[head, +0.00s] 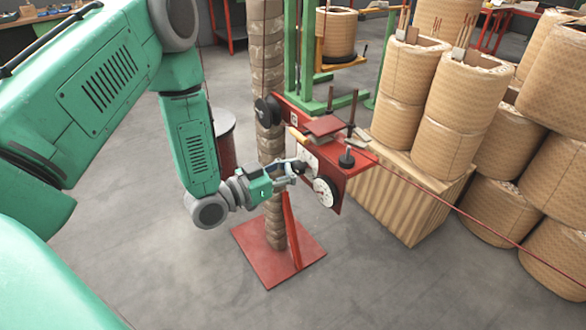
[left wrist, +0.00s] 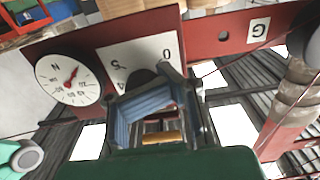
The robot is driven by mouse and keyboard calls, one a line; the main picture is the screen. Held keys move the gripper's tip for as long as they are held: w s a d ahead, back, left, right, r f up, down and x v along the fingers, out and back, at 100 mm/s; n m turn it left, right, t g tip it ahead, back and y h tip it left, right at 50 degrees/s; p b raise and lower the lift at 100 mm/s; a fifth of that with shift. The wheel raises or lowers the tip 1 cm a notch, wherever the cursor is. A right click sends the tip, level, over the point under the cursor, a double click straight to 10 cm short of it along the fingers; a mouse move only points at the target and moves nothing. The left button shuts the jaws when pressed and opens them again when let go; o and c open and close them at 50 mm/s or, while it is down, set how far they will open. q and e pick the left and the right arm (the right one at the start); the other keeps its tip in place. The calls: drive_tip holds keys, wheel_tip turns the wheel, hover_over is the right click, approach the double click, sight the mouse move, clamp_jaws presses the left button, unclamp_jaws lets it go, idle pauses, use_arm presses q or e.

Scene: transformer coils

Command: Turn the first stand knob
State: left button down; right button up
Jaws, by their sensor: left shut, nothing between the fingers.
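The red stand (head: 335,180) has a front panel with a white scale plate (head: 308,155) and a round white dial (head: 325,192). A dark knob (left wrist: 139,78) sits on the white scale plate (left wrist: 122,58) in the left wrist view, partly hidden behind my fingers. My left gripper (head: 293,170) is at this knob, in front of the panel. Its blue-padded fingers (left wrist: 152,108) are shut with nothing between them. Whether they touch the knob I cannot tell. The dial with a red pointer (left wrist: 68,79) is left of the knob in the wrist view. My right gripper is out of view.
A black knob (head: 346,159) stands on the right of the stand, and a black wheel (head: 268,111) is at its left. A wrapped column (head: 266,60) rises beside it. Large tan coils (head: 455,105) crowd the right. Grey floor (head: 380,285) is open in front.

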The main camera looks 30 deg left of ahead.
use_arm(q)
drive_tip(key=shift+s+d+f, duration=0.15)
drive_tip(key=shift+s+d, duration=0.45)
drive_tip(key=shift+d, duration=0.3)
drive_tip(key=shift+n+p, duration=0.3)
drive_tip(key=shift+n, duration=0.2)
drive_tip(key=c, duration=1.7)
unclamp_jaws()
drive_tip(key=shift+c, duration=0.2)
drive_tip(key=shift+o, duration=1.3)
drive_tip(key=shift+d+r, duration=0.2)
drive_tip(key=shift+r, duration=0.05)
drive_tip(key=shift+w+a, duration=0.1)
drive_tip(key=shift+a, duration=0.45)
drive_tip(key=shift+d, duration=0.15)
